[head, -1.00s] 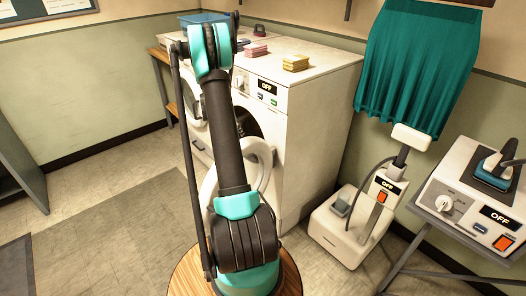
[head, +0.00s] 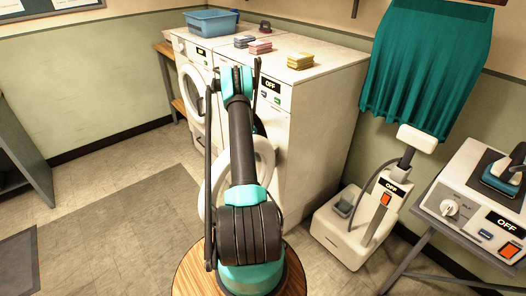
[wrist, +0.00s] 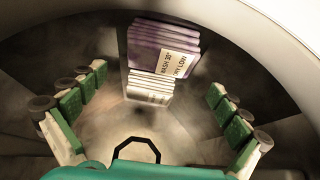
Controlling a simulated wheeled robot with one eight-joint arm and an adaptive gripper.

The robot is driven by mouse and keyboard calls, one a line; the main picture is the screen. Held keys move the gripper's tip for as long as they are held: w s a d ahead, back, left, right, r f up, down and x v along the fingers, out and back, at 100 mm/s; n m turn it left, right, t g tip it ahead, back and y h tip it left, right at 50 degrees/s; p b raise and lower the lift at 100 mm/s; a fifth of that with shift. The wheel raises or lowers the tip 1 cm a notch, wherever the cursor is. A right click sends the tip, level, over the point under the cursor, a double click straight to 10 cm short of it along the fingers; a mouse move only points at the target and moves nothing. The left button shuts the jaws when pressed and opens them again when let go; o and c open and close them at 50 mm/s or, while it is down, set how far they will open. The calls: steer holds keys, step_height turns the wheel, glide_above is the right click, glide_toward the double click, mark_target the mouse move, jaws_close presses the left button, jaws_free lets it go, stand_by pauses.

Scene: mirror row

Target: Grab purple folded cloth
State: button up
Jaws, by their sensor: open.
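The purple folded cloth (wrist: 162,50) shows in the wrist view as a stack with pale folded edges and a label with writing, inside a dark, rounded drum. My gripper (wrist: 158,84) is open, with one green-padded finger on each side of the picture. The cloth lies ahead between the fingers, and I see no finger touching it. In the head view my arm reaches toward the front of the right washing machine (head: 318,140), and its own links hide the gripper and the cloth.
The machine's round white door (head: 265,165) hangs open beside my arm. On top lie yellow (head: 300,61), pink (head: 260,47) and dark (head: 243,41) folded cloths and a blue basket (head: 210,23). A white upright appliance (head: 352,228) stands right.

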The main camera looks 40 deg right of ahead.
steer(key=shift+x, duration=3.5)
steer(key=c, duration=0.8)
steer(key=shift+r, duration=0.1)
steer(key=shift+c, duration=0.2)
